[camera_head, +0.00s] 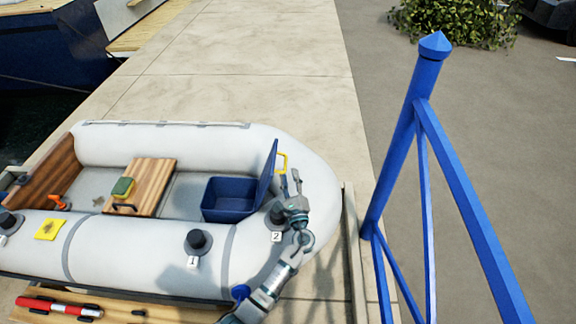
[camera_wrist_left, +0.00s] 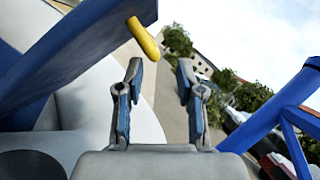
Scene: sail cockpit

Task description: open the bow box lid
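The blue bow box (camera_head: 229,199) sits inside the grey inflatable boat (camera_head: 115,256), near its right end. Its blue lid (camera_head: 267,173) stands raised and nearly upright on the box's right side, and the box's dark inside shows. A yellow handle (camera_head: 283,162) is on the lid's outer side. My left gripper (camera_head: 291,183) is just right of the lid, over the boat's tube. In the left wrist view its two fingers (camera_wrist_left: 160,82) are apart with nothing between them. The blue lid (camera_wrist_left: 75,55) and yellow handle (camera_wrist_left: 143,38) lie to their upper left. My right gripper is not in view.
Black round fittings marked 1 (camera_head: 198,241) and 2 (camera_head: 278,214) stand on the near tube. A wooden seat (camera_head: 153,179) carries a green-and-yellow object (camera_head: 122,187). A blue railing (camera_head: 411,120) rises to the right. The concrete dock (camera_head: 245,75) beyond the boat is clear.

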